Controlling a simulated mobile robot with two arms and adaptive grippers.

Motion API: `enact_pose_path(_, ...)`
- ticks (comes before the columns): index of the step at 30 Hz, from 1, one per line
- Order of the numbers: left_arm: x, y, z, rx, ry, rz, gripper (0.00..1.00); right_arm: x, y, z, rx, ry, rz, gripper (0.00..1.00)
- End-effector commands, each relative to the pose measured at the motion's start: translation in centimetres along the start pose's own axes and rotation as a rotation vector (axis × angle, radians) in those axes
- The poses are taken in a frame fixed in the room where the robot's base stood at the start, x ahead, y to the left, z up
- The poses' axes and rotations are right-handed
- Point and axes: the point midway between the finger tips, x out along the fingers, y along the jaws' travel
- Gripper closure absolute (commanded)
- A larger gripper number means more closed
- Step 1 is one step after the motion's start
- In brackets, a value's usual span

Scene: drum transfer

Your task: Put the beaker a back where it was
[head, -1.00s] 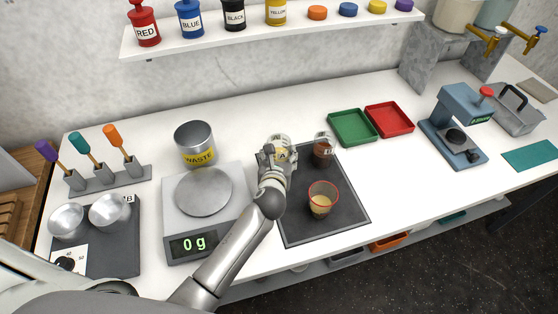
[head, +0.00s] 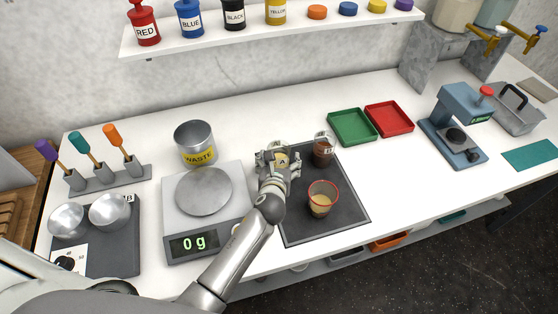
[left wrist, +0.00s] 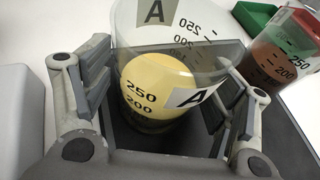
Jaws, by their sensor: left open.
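Beaker A (head: 281,158) is clear glass with an "A" label and pale yellow contents. It stands at the back left of the dark mat (head: 345,212). My left gripper (head: 277,160) is open, with its fingers on either side of the beaker. In the left wrist view beaker A (left wrist: 150,85) appears upright between the spread fingers, with gaps at both sides. My right gripper is not in view.
A beaker with reddish-brown contents (head: 322,152) stands close to the right of beaker A. A red-rimmed beaker (head: 321,200) stands nearer the front of the mat. The scale (head: 178,217) reading 0 g lies left, with the waste can (head: 194,146) behind.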

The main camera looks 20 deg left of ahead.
Motion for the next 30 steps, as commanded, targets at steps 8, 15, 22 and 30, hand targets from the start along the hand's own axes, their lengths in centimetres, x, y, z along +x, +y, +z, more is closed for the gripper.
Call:
enact_pose_path(8, -0.8, 0.0, 0.2, 0.000, 0.000, 0.000, 0.21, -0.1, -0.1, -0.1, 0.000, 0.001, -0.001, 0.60)
enact_pose_path(15, -4.3, 0.0, 0.1, 0.001, 0.000, 0.000, 0.21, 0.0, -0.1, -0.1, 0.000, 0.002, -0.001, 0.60)
enact_pose_path(22, -8.3, 0.1, 0.1, 0.001, -0.001, 0.000, 0.21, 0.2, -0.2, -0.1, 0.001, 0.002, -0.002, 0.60)
enact_pose_path(30, -11.5, 0.0, 0.2, 0.001, -0.001, 0.000, 0.21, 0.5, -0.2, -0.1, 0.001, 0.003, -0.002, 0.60)
